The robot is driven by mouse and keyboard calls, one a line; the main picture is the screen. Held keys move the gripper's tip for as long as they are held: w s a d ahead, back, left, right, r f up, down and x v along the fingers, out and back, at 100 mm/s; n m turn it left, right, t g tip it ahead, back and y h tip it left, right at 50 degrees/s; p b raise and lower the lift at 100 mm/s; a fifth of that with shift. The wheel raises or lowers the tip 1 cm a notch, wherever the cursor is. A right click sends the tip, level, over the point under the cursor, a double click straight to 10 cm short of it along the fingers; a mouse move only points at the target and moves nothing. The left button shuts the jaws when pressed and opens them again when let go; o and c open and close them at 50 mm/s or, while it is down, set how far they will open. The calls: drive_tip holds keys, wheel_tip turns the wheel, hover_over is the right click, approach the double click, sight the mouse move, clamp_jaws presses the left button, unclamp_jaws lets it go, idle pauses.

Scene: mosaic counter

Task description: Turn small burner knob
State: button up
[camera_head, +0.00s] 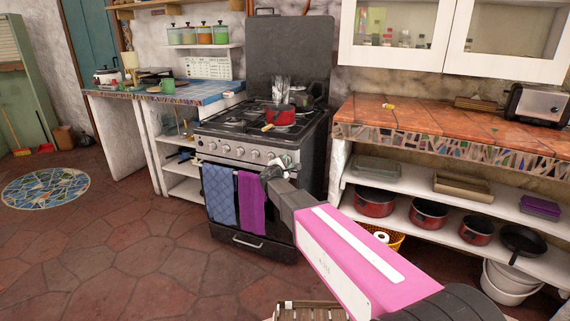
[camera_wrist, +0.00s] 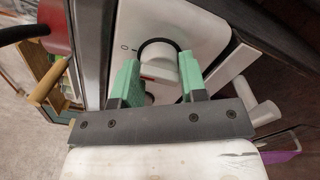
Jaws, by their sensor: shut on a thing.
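The stove (camera_head: 262,137) stands in the middle of the head view with a row of knobs (camera_head: 243,151) along its front panel. My gripper (camera_head: 280,168) is at the right end of that row and hides what it touches there. In the wrist view, a white round knob (camera_wrist: 160,64) with a dark ring around its base sits on a pale panel (camera_wrist: 200,25). My gripper's green fingers (camera_wrist: 158,82) are on both sides of the knob and shut on it. A small mark shows on the panel left of the knob.
A blue towel (camera_head: 219,194) and a purple towel (camera_head: 251,202) hang on the oven handle. A red pot (camera_head: 280,115) stands on the stovetop. Shelves with red pots (camera_head: 429,213) stand at the right. The tiled floor (camera_head: 110,250) at left is mostly clear.

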drive_tip(key=shift+m, duration=0.3)
drive_tip(key=o, duration=0.9)
drive_tip(key=v, duration=1.1)
drive_tip(key=shift+d, duration=0.1)
